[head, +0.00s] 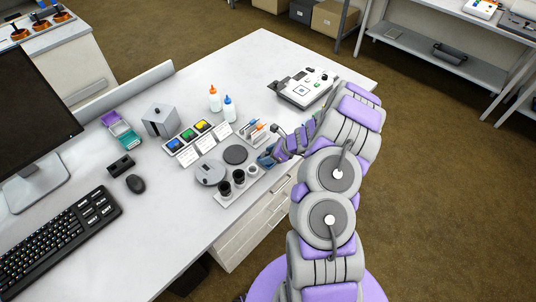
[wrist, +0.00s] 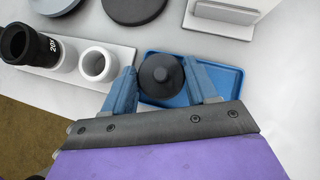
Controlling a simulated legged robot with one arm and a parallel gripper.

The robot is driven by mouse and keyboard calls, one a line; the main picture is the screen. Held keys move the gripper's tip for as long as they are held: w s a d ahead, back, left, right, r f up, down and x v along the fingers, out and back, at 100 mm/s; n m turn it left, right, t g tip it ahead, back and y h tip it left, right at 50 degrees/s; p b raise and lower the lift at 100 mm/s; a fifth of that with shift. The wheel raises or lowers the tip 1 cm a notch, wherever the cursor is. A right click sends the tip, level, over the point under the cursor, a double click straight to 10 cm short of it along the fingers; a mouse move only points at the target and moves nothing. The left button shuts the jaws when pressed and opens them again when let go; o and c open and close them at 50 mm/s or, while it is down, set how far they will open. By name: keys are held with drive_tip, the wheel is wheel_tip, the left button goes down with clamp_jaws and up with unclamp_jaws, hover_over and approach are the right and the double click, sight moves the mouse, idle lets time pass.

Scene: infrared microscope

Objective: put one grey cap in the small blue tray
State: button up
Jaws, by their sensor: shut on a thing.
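The small blue tray (wrist: 230,80) lies on the white table in the wrist view, under and between my fingers. I cannot tell whether the cap touches the tray floor. In the head view my gripper (head: 268,159) is near the table's front edge, and the cap and tray are hard to make out there.
A white rack (head: 233,191) with black objectives and a white ring (wrist: 98,63) stands just left of the tray. A dark disc (head: 235,155) and a pen holder (head: 254,134) lie behind. Bottles (head: 229,110) and a white instrument (head: 303,88) stand farther back.

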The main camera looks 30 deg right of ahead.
drive_tip(key=shift+d+f, duration=0.25)
drive_tip(key=shift+d, duration=0.15)
drive_tip(key=shift+c, duration=0.5)
drive_tip(key=shift+a, duration=0.25)
drive_tip(key=o, duration=1.4)
drive_tip(key=shift+o, duration=0.3)
drive_tip(key=shift+s+a+f, duration=0.1)
drive_tip(key=shift+a, duration=0.15)
drive_tip(key=shift+s, duration=0.1)
drive_tip(key=c, duration=0.3)
